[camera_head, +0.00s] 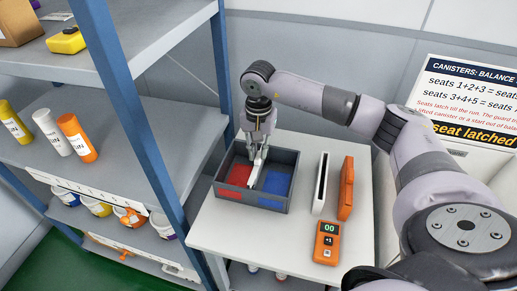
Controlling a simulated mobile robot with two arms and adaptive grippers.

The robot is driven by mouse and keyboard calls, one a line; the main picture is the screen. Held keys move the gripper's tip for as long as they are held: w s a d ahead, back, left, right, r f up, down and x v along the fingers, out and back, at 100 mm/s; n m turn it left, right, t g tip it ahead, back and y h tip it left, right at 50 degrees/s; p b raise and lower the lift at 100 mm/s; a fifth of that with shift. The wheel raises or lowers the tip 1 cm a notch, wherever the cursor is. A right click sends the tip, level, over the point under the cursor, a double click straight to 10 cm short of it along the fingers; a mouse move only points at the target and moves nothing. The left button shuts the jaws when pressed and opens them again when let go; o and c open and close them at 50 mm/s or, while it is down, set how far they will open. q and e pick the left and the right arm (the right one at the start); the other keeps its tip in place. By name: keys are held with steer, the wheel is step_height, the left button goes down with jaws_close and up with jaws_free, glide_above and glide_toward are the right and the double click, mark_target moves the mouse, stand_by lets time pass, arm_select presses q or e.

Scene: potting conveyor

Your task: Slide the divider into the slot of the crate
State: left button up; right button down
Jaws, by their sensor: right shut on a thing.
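The dark grey crate (258,203) sits on the white table. Its floor shows a red area (238,176) on the left and a blue area (275,183) on the right. The pale divider (256,172) stands roughly upright over the middle of the crate, between the red and blue areas. My right gripper (262,142) points down above the crate and is shut on the divider's upper part. The fingers partly hide the divider. I cannot tell whether its lower edge is in the slot. My left gripper is not in view.
Right of the crate stand a thin white-and-black panel (321,184) and an orange slab (346,188). An orange device with a display (327,242) lies in front of them. A blue-posted shelf (95,165) with bottles and tubs stands close on the left. The table's front is clear.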

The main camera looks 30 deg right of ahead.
steer(key=shift+f+b, duration=0.6)
steer(key=shift+f, duration=0.25)
steer(key=c, duration=1.5)
jaws_free()
steer(key=shift+r, duration=0.1)
step_height(320, 180, up, 12)
